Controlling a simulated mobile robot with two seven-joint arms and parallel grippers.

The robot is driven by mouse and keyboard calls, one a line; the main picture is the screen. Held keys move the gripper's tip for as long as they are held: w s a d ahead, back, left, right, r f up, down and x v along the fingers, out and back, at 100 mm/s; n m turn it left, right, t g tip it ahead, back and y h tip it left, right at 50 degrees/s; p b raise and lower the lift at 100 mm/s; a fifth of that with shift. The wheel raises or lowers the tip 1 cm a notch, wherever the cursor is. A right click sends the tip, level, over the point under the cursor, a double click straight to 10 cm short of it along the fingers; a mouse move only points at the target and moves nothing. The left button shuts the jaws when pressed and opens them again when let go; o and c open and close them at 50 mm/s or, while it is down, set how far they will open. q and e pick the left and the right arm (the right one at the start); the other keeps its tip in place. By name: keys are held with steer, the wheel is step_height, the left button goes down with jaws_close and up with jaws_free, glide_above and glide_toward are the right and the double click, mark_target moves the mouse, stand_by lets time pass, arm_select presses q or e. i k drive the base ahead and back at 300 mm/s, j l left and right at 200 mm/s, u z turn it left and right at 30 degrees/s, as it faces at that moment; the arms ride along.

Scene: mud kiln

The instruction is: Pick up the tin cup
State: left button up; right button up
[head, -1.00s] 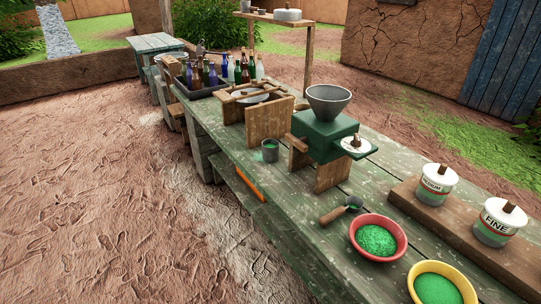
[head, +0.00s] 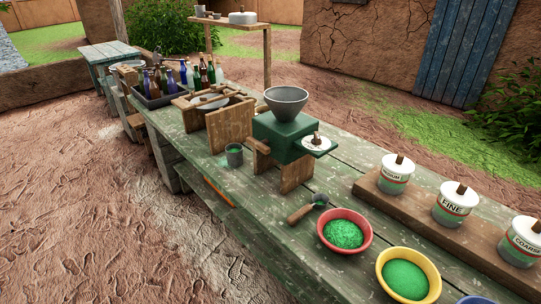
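A grey tin cup (head: 234,155) stands upright on the long green wooden table (head: 210,178), near its front edge. It is left of the green grinder (head: 284,138) with the grey funnel and in front of a wooden frame (head: 230,127). In the earlier view its inside shows green; now I see mostly its side and rim. Neither of my grippers shows in the head view.
A scoop (head: 308,208), a red bowl (head: 344,230) and a yellow bowl (head: 408,274) of green grains stand right of the cup. Labelled jars (head: 455,204) sit on a board behind. Bottles (head: 182,77) fill a dark tray farther left. Bare ground lies before the table.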

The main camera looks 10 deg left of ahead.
mark_target(234, 151)
steer(key=i+j+z, duration=0.15)
steer(key=j+z, duration=0.15)
steer(key=z, duration=0.15)
steer(key=i+j+z, duration=0.15)
steer(key=j+z, duration=0.3)
steer(key=i+j+z, duration=0.2)
steer(key=j, duration=0.2)
steer(key=j+z, duration=0.2)
steer(key=j, duration=0.15)
steer(key=j+z, duration=0.15)
steer(key=j, duration=1.65)
